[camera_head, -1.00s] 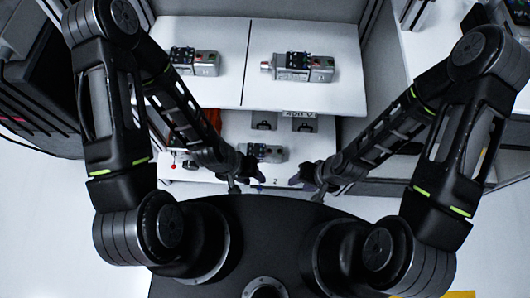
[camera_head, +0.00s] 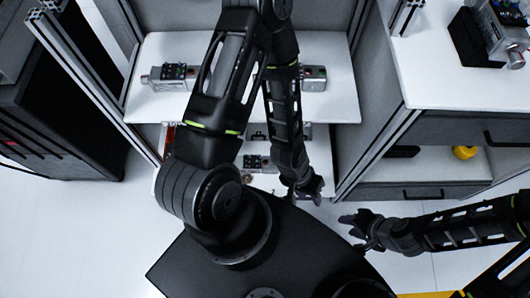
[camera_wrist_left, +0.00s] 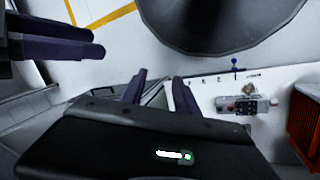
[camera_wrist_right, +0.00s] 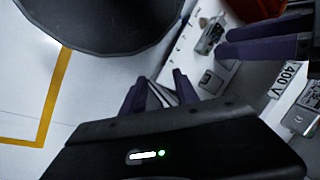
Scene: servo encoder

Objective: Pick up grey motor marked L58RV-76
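Several grey motors are in view; their markings are too small to read. A third motor (camera_head: 257,163) lies on the lower shelf, and also shows in the left wrist view (camera_wrist_left: 243,105). A fourth motor (camera_head: 500,32) is on the right-hand table, near a black block. My left gripper (camera_head: 308,190) is open and empty at the shelf's front right. My right gripper (camera_head: 357,225) is open and empty, right of it.
A white label reading 400 V (camera_wrist_right: 287,80) is on the lower shelf unit. An orange-red bin (camera_wrist_left: 305,125) stands near the lower motor. A yellow round object (camera_head: 465,153) is under the right table. Floor is clear between shelf and right table.

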